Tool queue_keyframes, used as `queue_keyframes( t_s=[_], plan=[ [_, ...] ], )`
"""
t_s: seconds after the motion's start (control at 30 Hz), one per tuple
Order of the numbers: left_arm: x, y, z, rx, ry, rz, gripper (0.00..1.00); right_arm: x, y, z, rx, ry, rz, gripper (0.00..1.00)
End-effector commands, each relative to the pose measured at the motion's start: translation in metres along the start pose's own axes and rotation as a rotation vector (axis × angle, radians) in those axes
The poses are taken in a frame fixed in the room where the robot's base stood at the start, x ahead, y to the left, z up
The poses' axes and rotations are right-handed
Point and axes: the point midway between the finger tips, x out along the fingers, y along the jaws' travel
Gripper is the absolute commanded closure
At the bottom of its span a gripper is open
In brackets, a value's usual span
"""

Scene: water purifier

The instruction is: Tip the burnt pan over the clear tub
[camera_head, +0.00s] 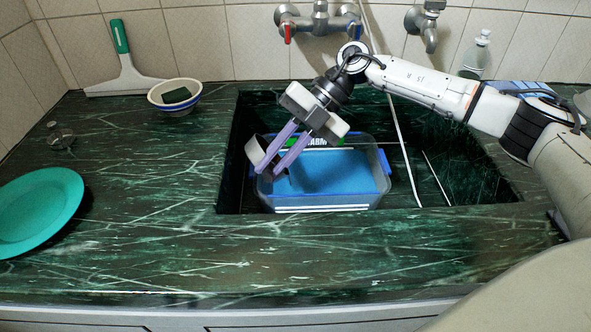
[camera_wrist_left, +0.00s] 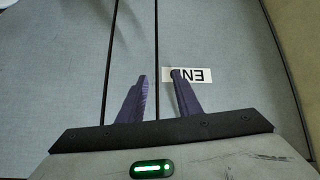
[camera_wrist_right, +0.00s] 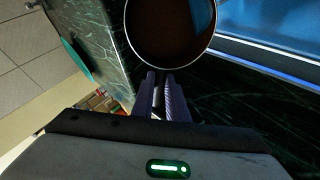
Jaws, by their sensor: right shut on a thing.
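The burnt pan (camera_head: 254,150) is a small metal pan, partly hidden by my fingers in the head view. In the right wrist view the pan (camera_wrist_right: 170,32) shows a dark brown inside and a pale rim. My right gripper (camera_head: 270,169) is shut on its handle; in that wrist view the fingers (camera_wrist_right: 161,76) meet just below the pan. The clear tub (camera_head: 330,197), with blue side clips and blue contents, stands in the sink. The pan is at the tub's left side, seemingly tilted. My left gripper (camera_wrist_left: 158,76) is open and empty, away from the counter top.
The sink (camera_head: 470,185) is set in a green marble counter (camera_head: 150,240). A teal plate (camera_head: 38,210), a bowl (camera_head: 160,98) with a dark sponge, and a squeegee (camera_head: 125,75) are at left. Taps (camera_head: 320,22) and a white hose (camera_head: 400,140) are behind and over the sink.

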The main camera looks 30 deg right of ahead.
Motion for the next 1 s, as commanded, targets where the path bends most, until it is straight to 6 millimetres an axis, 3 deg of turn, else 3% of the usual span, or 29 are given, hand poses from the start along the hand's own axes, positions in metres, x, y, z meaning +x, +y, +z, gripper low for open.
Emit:
queue_keyframes(
  t_s=[1.0],
  plan=[
    [0.004,0.000,0.004,0.000,0.002,0.002,0.69,-0.011,-0.003,0.001,-0.014,0.052,0.100,1.00]
  ],
)
